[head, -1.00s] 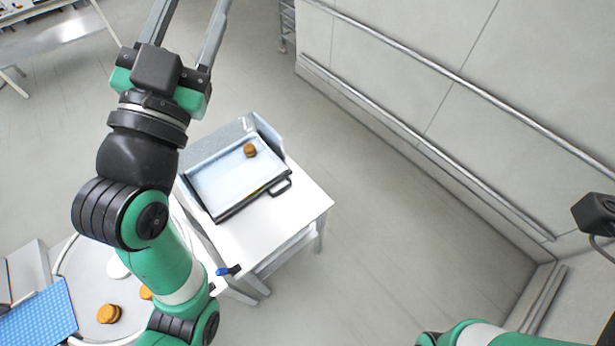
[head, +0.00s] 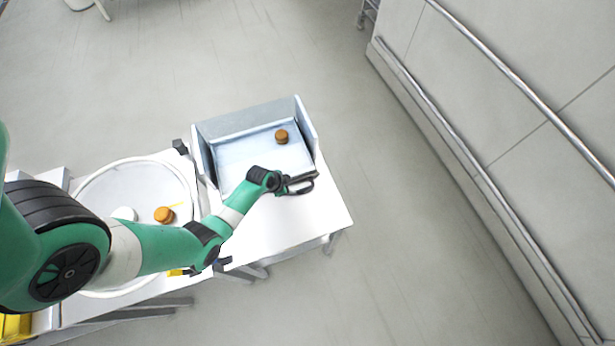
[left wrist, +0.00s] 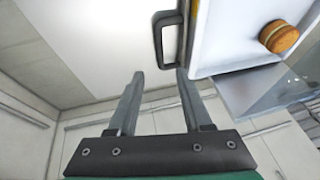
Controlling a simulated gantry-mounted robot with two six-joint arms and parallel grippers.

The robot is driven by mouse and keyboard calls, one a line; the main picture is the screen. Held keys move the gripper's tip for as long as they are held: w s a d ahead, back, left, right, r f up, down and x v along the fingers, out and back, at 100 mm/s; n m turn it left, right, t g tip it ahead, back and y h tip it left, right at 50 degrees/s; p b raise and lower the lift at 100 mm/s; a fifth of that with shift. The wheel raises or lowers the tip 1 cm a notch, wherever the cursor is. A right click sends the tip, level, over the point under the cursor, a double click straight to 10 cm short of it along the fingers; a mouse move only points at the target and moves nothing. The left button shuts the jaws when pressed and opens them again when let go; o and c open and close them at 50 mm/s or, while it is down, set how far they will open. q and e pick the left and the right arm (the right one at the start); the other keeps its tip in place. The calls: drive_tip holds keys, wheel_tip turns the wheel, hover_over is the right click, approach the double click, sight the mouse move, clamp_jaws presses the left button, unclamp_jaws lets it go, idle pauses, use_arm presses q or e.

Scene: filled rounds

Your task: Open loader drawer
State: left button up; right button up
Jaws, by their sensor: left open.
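The loader (head: 226,128) is a grey-walled box on a white table, with a pale drawer tray (head: 232,160) inside. A brown round (head: 282,136) lies on the tray and shows in the left wrist view (left wrist: 279,37). The drawer's black loop handle (head: 304,186) is on its near right side; it also shows in the left wrist view (left wrist: 158,42). My left gripper (left wrist: 160,74) is open and empty, its fingertips just short of the handle in that view. Contact cannot be told. My left wrist hides part of the drawer front in the head view. My right gripper is out of view.
A round white-rimmed table (head: 100,172) with a brown round (head: 164,215) stands left of the loader, under my left arm. A wall with a rail (head: 520,84) runs along the right. Open floor lies between table and wall.

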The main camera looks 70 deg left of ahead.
sight(302, 189)
use_arm(q)
drive_tip(key=b+x, duration=1)
drive_tip(key=x, duration=0.1)
drive_tip(key=shift+w+d, duration=0.1)
drive_tip(key=shift+w, duration=0.05)
drive_tip(key=shift+w+f+b, duration=0.15)
drive_tip(key=shift+b, duration=0.2)
clamp_jaws()
idle(0.8)
